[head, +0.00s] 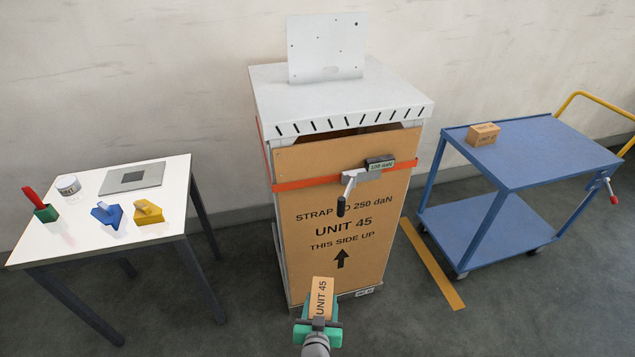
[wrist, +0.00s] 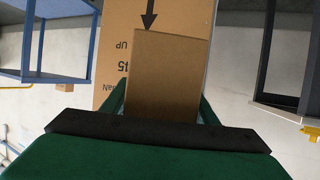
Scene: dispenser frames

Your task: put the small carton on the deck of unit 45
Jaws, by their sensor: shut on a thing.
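A small brown carton (head: 322,292) marked UNIT 45 is in my gripper (head: 318,325), low in front of the tall unit. In the wrist view the carton (wrist: 168,70) sits between the green fingers, which are shut on it. Unit 45 is a grey cabinet with a brown board (head: 330,260) on its front reading UNIT 45, THIS SIDE UP. Its flat grey top (head: 300,98) carries an upright pale plate (head: 326,48) at the back. An orange strap (head: 310,183) with a ratchet handle (head: 347,190) crosses the board. The unit's inside is mostly hidden by the board.
A blue cart (head: 540,150) at the right bears another small carton (head: 483,134). A white table (head: 150,240) at the left bears a tin, a grey plate and coloured blocks. A yellow floor strip (head: 432,265) lies between unit and cart. The unit's top front is clear.

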